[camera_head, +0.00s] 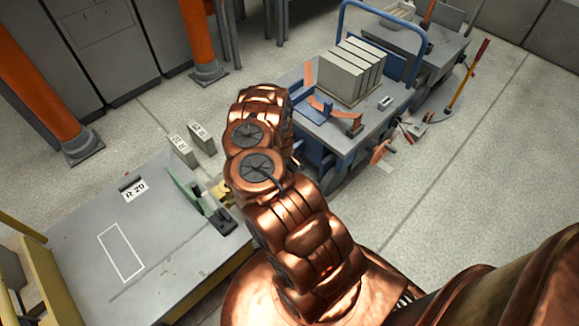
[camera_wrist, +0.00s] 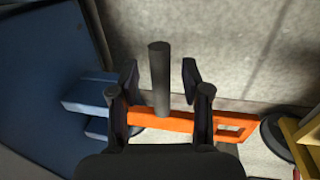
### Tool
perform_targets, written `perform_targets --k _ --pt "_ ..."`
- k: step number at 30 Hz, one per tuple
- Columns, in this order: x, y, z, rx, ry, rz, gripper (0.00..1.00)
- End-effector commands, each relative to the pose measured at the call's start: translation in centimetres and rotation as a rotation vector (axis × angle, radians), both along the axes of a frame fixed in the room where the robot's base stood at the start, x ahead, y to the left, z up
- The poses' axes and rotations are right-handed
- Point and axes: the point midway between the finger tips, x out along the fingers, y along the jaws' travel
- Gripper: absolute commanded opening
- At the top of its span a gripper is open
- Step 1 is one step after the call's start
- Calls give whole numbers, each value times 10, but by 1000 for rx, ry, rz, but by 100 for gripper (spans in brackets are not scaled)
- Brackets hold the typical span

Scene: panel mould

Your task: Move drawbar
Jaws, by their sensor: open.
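The drawbar (camera_wrist: 163,119) shows in the wrist view as an orange bar running left to right, with a slot near its right end. Its left end meets blue brackets on the blue cart body (camera_wrist: 45,75). A dark grey upright cylinder (camera_wrist: 159,75) stands at the bar, between my fingers; whether it is fixed to the bar I cannot tell. My gripper (camera_wrist: 160,85) is open, with one dark finger on each side of the cylinder. Contact is not clear. In the head view my arm hides the gripper and the drawbar beside the blue cart (camera_head: 340,135).
The cart carries grey blocks (camera_head: 350,70) and an orange-brown tool (camera_head: 340,115). A grey table (camera_head: 75,240) marked R 29 stands at the left. A yellow frame (camera_wrist: 300,135) is close right of the drawbar. Orange columns (camera_head: 200,40) stand behind. Floor at right is mostly clear.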

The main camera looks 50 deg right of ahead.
Motion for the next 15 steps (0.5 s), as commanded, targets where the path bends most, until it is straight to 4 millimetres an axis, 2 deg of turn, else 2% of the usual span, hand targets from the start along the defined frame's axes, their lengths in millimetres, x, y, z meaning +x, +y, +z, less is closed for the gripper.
perform_targets --k 8,15 --pt "0 0 -1 0 0 0 47" --pt "1 0 -1 0 0 1 23"
